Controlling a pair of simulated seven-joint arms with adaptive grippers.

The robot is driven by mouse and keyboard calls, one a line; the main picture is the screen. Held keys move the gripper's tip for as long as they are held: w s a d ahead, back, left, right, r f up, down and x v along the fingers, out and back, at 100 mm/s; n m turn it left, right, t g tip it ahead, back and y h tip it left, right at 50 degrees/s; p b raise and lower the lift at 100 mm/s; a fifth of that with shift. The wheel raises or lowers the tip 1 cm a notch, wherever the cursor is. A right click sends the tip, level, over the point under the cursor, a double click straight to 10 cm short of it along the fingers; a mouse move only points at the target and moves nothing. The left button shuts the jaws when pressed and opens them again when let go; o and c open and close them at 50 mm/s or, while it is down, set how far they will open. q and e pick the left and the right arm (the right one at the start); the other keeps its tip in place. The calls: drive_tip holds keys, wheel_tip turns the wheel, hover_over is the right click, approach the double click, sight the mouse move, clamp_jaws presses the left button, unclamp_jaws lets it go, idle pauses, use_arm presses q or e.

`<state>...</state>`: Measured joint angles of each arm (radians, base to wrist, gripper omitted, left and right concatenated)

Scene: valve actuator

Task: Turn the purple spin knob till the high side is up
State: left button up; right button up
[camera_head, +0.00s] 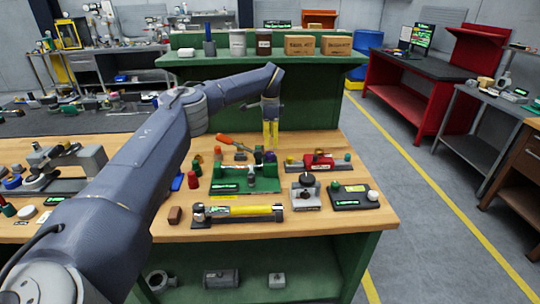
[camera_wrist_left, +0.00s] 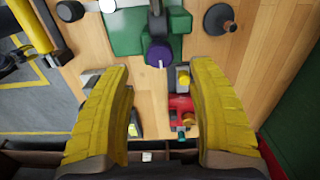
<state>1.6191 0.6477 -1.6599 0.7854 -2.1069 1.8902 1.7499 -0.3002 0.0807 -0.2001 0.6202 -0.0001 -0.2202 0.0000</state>
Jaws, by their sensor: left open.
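My left gripper (camera_head: 270,132) points down above the back of the bench. In the left wrist view its yellow fingers (camera_wrist_left: 161,105) are wide apart and empty, with the knob beyond and between them. My right gripper is not in view.
A red device (camera_head: 318,162) is right of the knob, and an orange-handled tool (camera_head: 232,141) lies to its left. A yellow cylinder (camera_head: 250,211) lies near the front edge.

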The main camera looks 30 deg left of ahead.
sight(270, 153)
use_arm(q)
drive_tip(key=shift+f, duration=3.5)
clamp_jaws()
